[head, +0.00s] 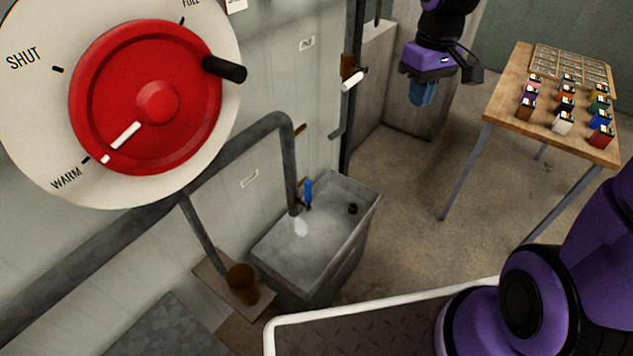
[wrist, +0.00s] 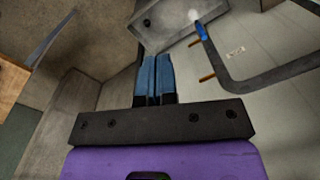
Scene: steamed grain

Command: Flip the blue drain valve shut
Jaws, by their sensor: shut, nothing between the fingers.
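The blue drain valve (head: 308,191) is a small blue lever at the lower end of the grey bent pipe (head: 289,160), above the grey sink. In the head view the lever stands roughly upright. It also shows in the wrist view (wrist: 201,30), beside the pipe end at the top right. My gripper (head: 421,100) hangs in the air right of the sink, well apart from the valve, with its blue fingers pointing down. In the wrist view its fingers (wrist: 154,58) lie side by side, closed and empty.
The grey sink (head: 345,235) stands under the pipe, with a pale white patch inside below the outlet. A red dial (head: 150,60) on a white plate fills the upper left. A wooden table (head: 510,115) with small coloured boxes stands at right. Open floor lies between.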

